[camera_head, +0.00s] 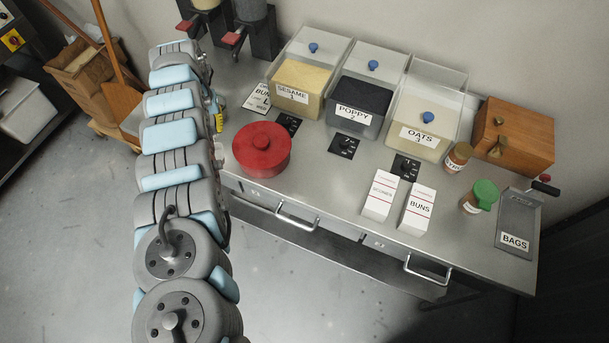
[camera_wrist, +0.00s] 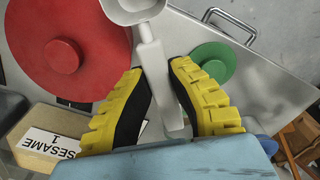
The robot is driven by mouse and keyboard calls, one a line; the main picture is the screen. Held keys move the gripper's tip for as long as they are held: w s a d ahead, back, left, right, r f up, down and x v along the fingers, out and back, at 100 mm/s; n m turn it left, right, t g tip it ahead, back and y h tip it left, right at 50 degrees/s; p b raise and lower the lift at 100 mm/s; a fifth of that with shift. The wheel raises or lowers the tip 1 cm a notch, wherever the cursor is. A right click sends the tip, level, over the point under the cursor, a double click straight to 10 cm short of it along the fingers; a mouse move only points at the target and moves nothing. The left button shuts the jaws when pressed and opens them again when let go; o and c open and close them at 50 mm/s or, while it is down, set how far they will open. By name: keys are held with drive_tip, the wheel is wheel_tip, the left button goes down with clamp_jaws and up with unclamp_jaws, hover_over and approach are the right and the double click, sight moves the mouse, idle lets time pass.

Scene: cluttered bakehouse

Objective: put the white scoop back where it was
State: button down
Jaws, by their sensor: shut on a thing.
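The white scoop (camera_wrist: 154,62) shows in the wrist view, with its bowl at the top edge, partly cut off, and its handle running down between my fingers. My gripper (camera_wrist: 160,78) has yellow ribbed fingers and is shut on the handle. The scoop appears above the steel worktop, between a red round lid (camera_wrist: 75,55) on the left and a green round lid (camera_wrist: 212,65) on the right. In the head view my arm covers most of the gripper; only a bit of yellow (camera_head: 219,122) shows, left of the bins. I cannot make out the scoop there.
The sesame bin (camera_head: 297,92), poppy bin (camera_head: 355,116) and oats bin (camera_head: 420,138) stand along the back. The red pot (camera_head: 262,150) stands near the front. Two white cartons (camera_head: 380,195) (camera_head: 417,208), jars (camera_head: 480,197) and a wooden box (camera_head: 514,134) occupy the right side.

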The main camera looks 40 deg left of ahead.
drive_tip(key=shift+w+d+r+p, duration=0.1)
drive_tip(key=shift+w+d+p, duration=0.35)
drive_tip(key=shift+w, duration=0.3)
idle(0.5)
drive_tip(key=shift+w+d+p, duration=0.45)
drive_tip(key=shift+w+d, duration=0.4)
drive_tip(key=shift+w, duration=0.1)
drive_tip(key=shift+w+r, duration=0.1)
drive_tip(key=shift+w, duration=0.05)
idle(0.3)
drive_tip(key=shift+w+d+m+p, duration=0.3)
drive_tip(key=shift+d, duration=0.05)
drive_tip(key=shift+w+d, duration=0.15)
drive_tip(key=shift+w, duration=0.1)
drive_tip(key=shift+w+d, duration=0.1)
drive_tip(key=shift+d, duration=0.1)
